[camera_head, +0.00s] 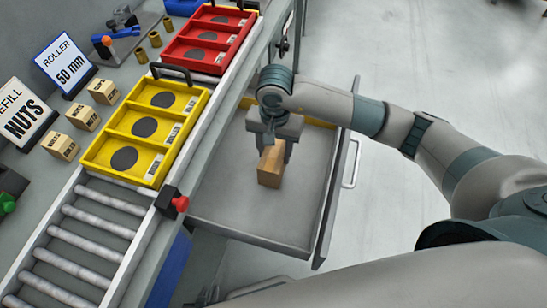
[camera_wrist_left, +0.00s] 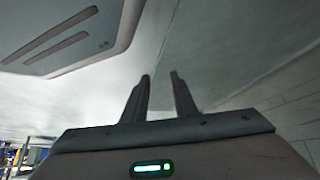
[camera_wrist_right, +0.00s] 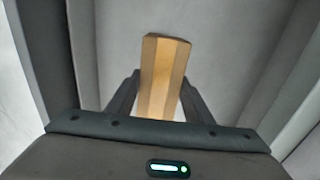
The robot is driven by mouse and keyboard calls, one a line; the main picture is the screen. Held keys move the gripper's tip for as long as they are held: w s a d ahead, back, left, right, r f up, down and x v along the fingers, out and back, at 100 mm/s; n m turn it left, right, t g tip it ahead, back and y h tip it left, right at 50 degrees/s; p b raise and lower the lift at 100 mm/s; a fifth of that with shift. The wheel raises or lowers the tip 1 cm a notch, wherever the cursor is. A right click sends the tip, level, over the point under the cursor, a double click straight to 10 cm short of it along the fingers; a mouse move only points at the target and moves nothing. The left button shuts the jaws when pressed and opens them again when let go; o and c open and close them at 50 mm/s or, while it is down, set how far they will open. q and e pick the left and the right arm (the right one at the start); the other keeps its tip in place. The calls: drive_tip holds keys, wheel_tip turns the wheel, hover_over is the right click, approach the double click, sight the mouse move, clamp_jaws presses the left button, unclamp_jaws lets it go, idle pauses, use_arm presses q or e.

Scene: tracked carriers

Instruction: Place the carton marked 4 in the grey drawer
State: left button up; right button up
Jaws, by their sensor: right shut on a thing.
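A tan carton (camera_head: 270,166) is inside the open grey drawer (camera_head: 245,214), over its floor. My right gripper (camera_head: 275,147) reaches down into the drawer and is shut on this carton. The carton (camera_wrist_right: 163,75) also shows between the fingers in the right wrist view. I cannot read a number on it. Whether it touches the drawer floor is hard to tell. My left gripper (camera_wrist_left: 160,76) shows only in its own wrist view, with its fingers apart and nothing between them.
The drawer has a handle (camera_head: 352,163) on its right side. Left of it is a roller conveyor (camera_head: 80,240) with a yellow tray (camera_head: 108,165) and a red tray (camera_head: 185,55). Small boxes (camera_head: 82,115) and signs stand further left.

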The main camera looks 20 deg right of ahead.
drive_tip(key=shift+f, duration=0.5)
use_arm(q)
drive_tip(key=shift+s+a+f, duration=0.35)
drive_tip(key=shift+s+a, duration=0.05)
drive_tip(key=shift+s, duration=0.15)
use_arm(e)
drive_tip(key=shift+w, duration=0.1)
drive_tip(key=shift+f, duration=0.1)
